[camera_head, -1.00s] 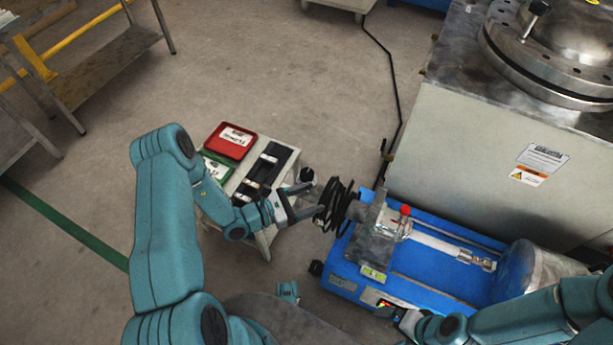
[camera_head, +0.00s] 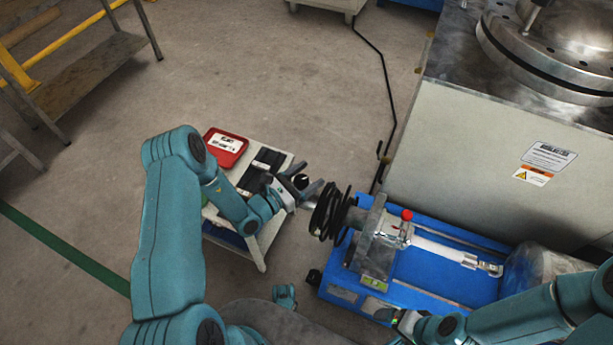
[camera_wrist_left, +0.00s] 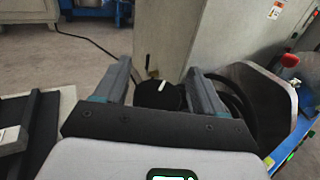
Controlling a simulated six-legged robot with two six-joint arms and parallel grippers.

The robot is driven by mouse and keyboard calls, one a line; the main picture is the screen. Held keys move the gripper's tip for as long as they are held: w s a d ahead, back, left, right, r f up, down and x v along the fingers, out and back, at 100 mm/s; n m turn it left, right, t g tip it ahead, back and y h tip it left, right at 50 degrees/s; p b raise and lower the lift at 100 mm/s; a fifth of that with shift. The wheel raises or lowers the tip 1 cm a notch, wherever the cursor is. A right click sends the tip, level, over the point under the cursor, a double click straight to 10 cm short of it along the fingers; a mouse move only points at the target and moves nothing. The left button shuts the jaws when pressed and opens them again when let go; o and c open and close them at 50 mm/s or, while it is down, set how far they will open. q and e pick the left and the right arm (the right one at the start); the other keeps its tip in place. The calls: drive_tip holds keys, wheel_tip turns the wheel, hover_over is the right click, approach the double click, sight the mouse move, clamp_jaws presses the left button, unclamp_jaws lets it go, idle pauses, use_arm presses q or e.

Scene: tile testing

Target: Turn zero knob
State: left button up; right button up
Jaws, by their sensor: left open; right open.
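The zero knob (camera_head: 300,181) is a round black knob at the left end of the blue machine (camera_head: 440,262), beyond a black coil. It also shows in the left wrist view (camera_wrist_left: 160,96), with a white pointer mark on its face. My left gripper (camera_head: 304,190) is open, with its two fingers at either side of the knob. In the left wrist view gaps show between the fingers (camera_wrist_left: 158,88) and the knob. My right gripper (camera_head: 400,320) is at the machine's front edge, near a small panel. It is small and partly hidden here.
A small side table (camera_head: 262,242) holds a red tray (camera_head: 224,149) and dark items, left of the knob. The black coil (camera_head: 328,212) is close to the left fingers. A large grey cabinet (camera_head: 470,150) stands behind the machine.

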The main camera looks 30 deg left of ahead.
use_arm(q)
drive_tip(key=shift+w, duration=0.1)
drive_tip(key=c, duration=1)
drive_tip(key=shift+o, duration=0.2)
idle(0.4)
drive_tip(key=o, duration=1)
drive_tip(key=shift+c, duration=0.2)
drive_tip(key=shift+a, duration=0.1)
drive_tip(key=shift+s+a, duration=0.15)
drive_tip(key=shift+s, duration=0.2)
drive_tip(key=p+v, duration=0.3)
drive_tip(key=v, duration=1.2)
drive_tip(key=shift+s, duration=0.3)
